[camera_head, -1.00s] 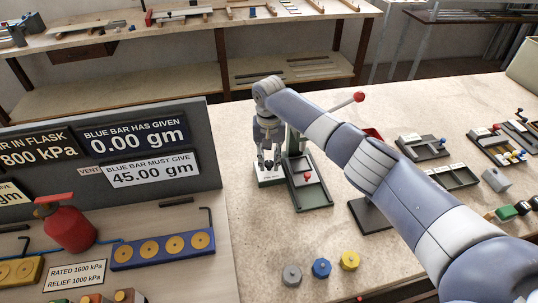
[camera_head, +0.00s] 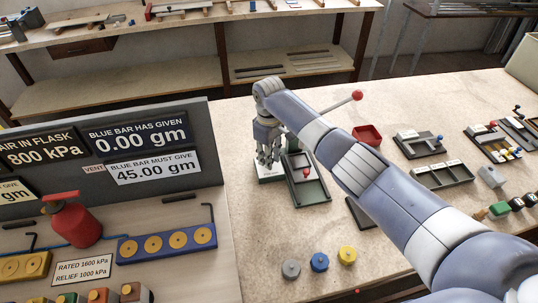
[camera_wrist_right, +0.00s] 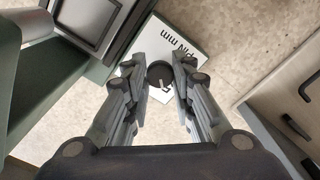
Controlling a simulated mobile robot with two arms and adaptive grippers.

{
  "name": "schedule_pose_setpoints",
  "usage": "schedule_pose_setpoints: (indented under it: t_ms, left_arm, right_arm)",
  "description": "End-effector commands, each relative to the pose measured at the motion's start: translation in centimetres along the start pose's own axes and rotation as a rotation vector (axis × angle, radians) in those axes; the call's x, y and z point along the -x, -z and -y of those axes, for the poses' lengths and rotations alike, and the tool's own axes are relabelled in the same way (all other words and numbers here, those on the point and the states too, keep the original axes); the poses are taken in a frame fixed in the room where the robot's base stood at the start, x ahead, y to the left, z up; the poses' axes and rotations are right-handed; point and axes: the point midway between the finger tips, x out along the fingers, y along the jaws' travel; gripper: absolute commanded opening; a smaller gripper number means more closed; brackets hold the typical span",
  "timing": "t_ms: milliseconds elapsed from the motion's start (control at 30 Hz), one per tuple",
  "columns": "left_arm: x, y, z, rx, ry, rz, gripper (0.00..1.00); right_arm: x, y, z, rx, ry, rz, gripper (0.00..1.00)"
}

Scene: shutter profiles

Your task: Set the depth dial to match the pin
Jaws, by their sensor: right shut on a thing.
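My right gripper (camera_head: 268,157) points down over the white plate (camera_head: 270,178) beside the green press fixture (camera_head: 313,190). In the right wrist view my right gripper (camera_wrist_right: 159,82) is shut on a small dark round knob (camera_wrist_right: 159,73), seemingly the depth dial. One finger is on each side of it. The white plate (camera_wrist_right: 182,45) under it reads "PIN mm". A digit beside the knob is partly covered, and the setting cannot be read. I cannot make out the pin. My left gripper is not in view.
A lever with a red ball (camera_head: 357,95) rises behind my right arm. The grey sign board (camera_head: 205,115) stands left of the gripper. A red bin (camera_head: 367,135), trays and three round knobbed pieces (camera_head: 319,262) lie around. Bench between is clear.

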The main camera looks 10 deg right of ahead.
Motion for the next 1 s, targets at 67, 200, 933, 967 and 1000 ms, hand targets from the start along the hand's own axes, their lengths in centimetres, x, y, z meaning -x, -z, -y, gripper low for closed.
schedule_pose_setpoints:
  t_ms: [67,200,933,967,1000]
  left_arm:
    - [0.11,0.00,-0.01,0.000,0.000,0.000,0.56]
    - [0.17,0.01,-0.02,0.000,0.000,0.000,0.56]
    - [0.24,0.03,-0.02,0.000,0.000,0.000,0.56]
    - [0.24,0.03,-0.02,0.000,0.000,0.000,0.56]
    - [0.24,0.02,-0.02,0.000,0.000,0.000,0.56]
  right_arm:
    - [0.15,0.09,-0.03,0.052,-0.001,-0.003,0.00]
    - [0.16,0.10,-0.06,0.129,-0.002,-0.003,0.00]
    - [0.18,0.13,-0.07,0.227,-0.003,-0.004,0.00]
    - [0.18,0.13,-0.07,0.227,-0.003,-0.004,0.00]
    - [0.18,0.13,-0.07,0.227,-0.003,-0.004,0.28]
